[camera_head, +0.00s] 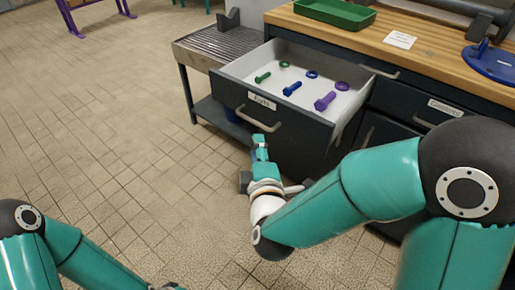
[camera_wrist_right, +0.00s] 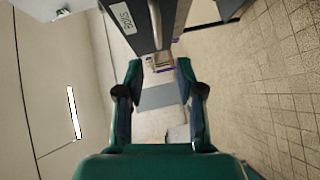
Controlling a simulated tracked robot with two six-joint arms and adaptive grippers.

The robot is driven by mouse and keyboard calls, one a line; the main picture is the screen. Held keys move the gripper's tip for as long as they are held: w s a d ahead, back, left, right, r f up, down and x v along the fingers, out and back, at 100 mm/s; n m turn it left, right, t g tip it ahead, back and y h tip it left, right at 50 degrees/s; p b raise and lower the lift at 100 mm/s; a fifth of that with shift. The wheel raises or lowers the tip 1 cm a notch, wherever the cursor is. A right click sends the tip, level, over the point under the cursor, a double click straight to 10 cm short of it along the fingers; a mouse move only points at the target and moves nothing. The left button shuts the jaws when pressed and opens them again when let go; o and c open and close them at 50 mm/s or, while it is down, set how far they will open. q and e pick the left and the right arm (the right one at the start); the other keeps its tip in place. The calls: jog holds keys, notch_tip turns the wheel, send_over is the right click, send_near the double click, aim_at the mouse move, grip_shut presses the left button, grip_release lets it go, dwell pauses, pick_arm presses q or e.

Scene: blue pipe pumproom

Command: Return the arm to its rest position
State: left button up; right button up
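My right arm is teal and reaches in from the right of the head view. Its gripper (camera_head: 259,150) is just in front of and below the handle (camera_head: 258,118) of the pulled-out drawer (camera_head: 285,125). In the right wrist view the two fingers (camera_wrist_right: 160,75) stand apart with nothing between them, so it is open and empty. The labelled drawer front (camera_wrist_right: 125,18) shows at the top of that view, beyond the fingertips. My left arm shows at the lower left of the head view; its gripper is out of the picture.
The open drawer holds a green bolt (camera_head: 262,77), a blue bolt (camera_head: 292,88), a purple bolt (camera_head: 325,101) and several nuts. A green tray (camera_head: 335,12) and a blue stand (camera_head: 490,62) are on the wooden worktop (camera_head: 400,62).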

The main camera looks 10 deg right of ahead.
jog(key=shift+d, duration=0.1)
jog(key=s+d+f+m+g, duration=0.1)
jog(key=d+f+g, duration=0.3)
jog(key=f, duration=0.7)
jog(key=s+d+f+m+g, duration=0.2)
jog(key=d+f, duration=0.4)
jog(key=f, duration=0.6)
jog(key=s+a+f+m+g+y, duration=0.3)
jog(key=s+a+f+m+g, duration=0.1)
jog(key=s+f, duration=0.3)
jog(key=s+a+f+m+g+y, duration=0.2)
jog(key=s+a+f+m+g, duration=0.1)
jog(key=s+f+m, duration=0.25)
jog(key=s+a+m+g+y, duration=0.1)
jog(key=s+a+m+g, duration=0.15)
jog(key=s+m, duration=0.25)
notch_tip(320, 180, up, 27)
jog(key=p, duration=2.7)
jog(key=shift+d, duration=0.35)
